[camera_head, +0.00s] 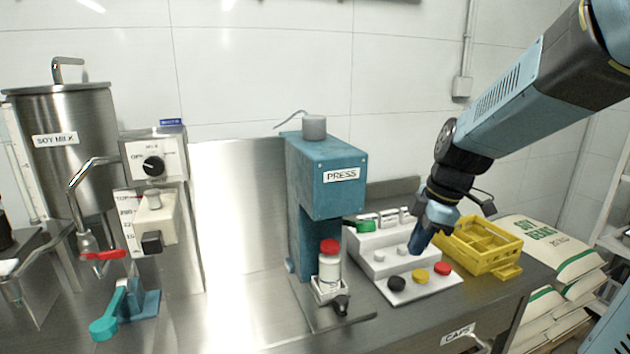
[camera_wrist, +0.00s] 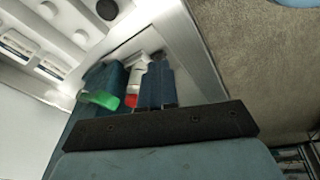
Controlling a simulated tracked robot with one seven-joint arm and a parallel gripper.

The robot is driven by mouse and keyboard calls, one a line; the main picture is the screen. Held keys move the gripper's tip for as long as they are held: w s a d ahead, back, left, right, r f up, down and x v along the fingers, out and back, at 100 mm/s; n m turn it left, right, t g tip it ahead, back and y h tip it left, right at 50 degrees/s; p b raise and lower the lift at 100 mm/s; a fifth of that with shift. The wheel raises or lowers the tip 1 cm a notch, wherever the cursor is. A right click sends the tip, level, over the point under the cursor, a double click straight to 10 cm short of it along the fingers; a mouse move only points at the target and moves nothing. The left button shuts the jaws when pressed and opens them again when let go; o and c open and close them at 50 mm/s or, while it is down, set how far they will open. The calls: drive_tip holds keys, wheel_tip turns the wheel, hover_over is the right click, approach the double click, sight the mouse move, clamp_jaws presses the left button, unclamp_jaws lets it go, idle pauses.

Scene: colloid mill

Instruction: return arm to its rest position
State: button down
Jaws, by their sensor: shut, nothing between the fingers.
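My arm reaches in from the upper right of the head view. My gripper (camera_head: 419,240) points down over the white cap stand (camera_head: 419,287), near its grey, black, yellow and red caps. Its blue fingers are shut with nothing between them. I cannot tell whether the fingertips touch the stand. In the wrist view the closed blue fingers (camera_wrist: 157,82) show beyond a dark bar, with the blue press and a green part beside them.
The blue press (camera_head: 326,190) stands left of my gripper, with a red-capped bottle (camera_head: 330,266) in it. A yellow crate (camera_head: 484,246) is close on the right. Bean sacks (camera_head: 560,250) lie beyond. Left are the soy milk tank (camera_head: 66,165) and a teal lever (camera_head: 116,305). Air above is free.

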drive_tip(key=s+d+r+m+t+h, duration=0.2)
drive_tip(key=s+r+m, duration=0.6)
drive_tip(key=m, duration=0.9)
drive_tip(key=s+t, duration=0.2)
drive_tip(key=s, duration=0.1)
drive_tip(key=shift+s+d+h, duration=0.15)
drive_tip(key=shift+s+h, duration=0.15)
drive_tip(key=shift+s, duration=0.1)
